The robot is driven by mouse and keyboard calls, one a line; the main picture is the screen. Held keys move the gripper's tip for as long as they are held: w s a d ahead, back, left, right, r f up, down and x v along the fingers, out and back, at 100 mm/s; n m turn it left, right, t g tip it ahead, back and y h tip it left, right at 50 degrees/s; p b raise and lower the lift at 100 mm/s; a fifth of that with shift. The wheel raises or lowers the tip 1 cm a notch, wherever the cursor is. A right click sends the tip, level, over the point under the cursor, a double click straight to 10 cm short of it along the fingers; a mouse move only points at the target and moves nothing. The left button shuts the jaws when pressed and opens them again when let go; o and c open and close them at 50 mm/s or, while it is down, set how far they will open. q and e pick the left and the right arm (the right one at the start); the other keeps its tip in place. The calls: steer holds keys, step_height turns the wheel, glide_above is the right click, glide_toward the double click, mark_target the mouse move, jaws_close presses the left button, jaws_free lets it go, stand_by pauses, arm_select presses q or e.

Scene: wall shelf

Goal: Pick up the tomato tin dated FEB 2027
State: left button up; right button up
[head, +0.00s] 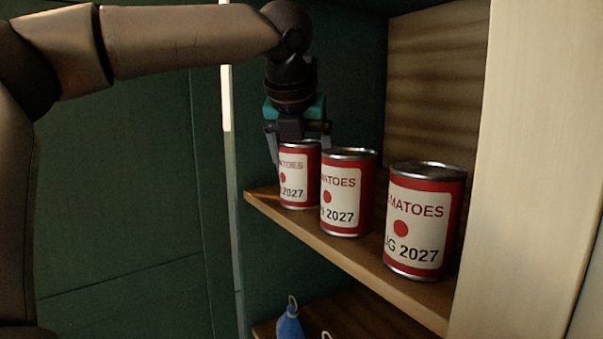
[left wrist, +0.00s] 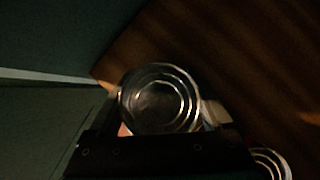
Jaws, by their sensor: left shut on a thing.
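Three red tomato tins with cream labels stand in a row on the wall shelf in the head view. The leftmost tin (head: 299,180) shows "2027", but its month cannot be read. The middle tin (head: 347,195) shows the end of a month, seemingly "G", before 2027. The right tin (head: 425,222) reads "UG 2027". My left gripper (head: 300,148) points down over the leftmost tin and is shut on it, with fingers at its sides. In the left wrist view, this tin's round metal lid (left wrist: 160,98) sits between the fingers. I cannot tell whether it is off the board.
The wooden shelf board (head: 400,297) has a pale upright panel (head: 525,150) on its right. A lower shelf (head: 345,312) holds a blue object (head: 290,323). Another tin's lid (left wrist: 270,163) shows at the lower right of the left wrist view.

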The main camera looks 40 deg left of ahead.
arm_select(q)
steer(key=c, duration=0.9)
steer(key=shift+r, duration=0.1)
jaws_close()
